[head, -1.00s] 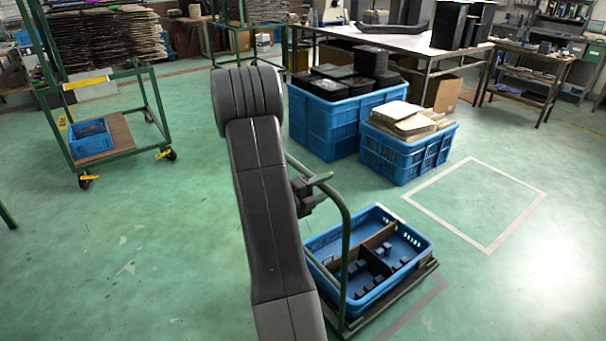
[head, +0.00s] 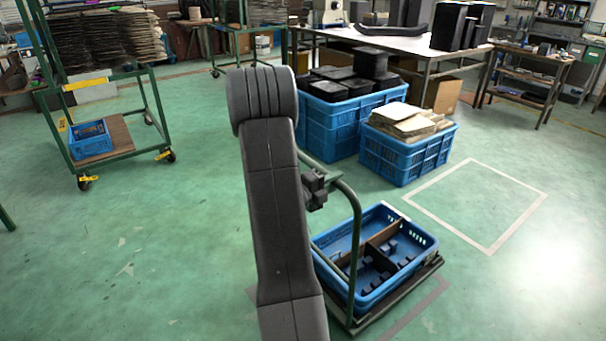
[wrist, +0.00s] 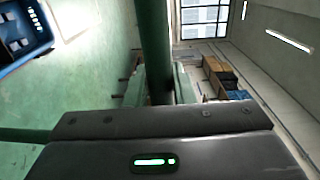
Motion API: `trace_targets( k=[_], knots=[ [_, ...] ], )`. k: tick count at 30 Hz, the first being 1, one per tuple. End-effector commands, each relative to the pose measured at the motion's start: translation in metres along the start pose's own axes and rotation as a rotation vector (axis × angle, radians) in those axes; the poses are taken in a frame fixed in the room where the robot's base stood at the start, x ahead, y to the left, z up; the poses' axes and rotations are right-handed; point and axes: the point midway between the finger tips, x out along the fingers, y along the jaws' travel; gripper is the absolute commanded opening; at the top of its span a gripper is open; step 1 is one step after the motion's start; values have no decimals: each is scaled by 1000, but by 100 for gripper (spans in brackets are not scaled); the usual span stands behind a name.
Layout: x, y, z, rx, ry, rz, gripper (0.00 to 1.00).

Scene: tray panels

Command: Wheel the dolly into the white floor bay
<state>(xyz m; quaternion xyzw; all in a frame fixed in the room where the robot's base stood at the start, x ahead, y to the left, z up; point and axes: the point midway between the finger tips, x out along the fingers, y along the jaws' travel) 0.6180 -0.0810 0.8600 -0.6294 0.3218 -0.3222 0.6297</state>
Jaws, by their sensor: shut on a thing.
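The dolly (head: 350,322) is a low dark platform with a green tube handle (head: 356,235) on its left side. It carries a blue crate (head: 425,238) with dividers and several small dark parts inside. My gripper (head: 318,186) is shut on the handle near its top; my arm hides part of the handle. In the wrist view the green tube (wrist: 155,50) runs up from the gripper, and a corner of the blue crate (wrist: 25,50) shows at upper left. The white floor bay (head: 500,243) is a white outline, empty, behind and to the right of the dolly.
Two blue crates, one with black boxes (head: 330,125) and one with cardboard (head: 405,160), stand left of the bay. A grey outline (head: 415,312) lies under and beside the dolly. A green trolley (head: 130,140) stands at left. Floor between dolly and bay is clear.

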Motion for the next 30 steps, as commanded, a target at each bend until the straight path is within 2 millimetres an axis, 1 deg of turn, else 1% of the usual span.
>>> trace_targets(
  k=[1,3,21,25,30],
  knots=[
    [7,3,0,3,1,1,0],
    [17,2,1,2,2,-1,0],
    [101,1,6,3,1,-1,0],
    [115,0,7,3,0,-1,0],
    [120,-1,7,1,-2,0,0]
  ],
)
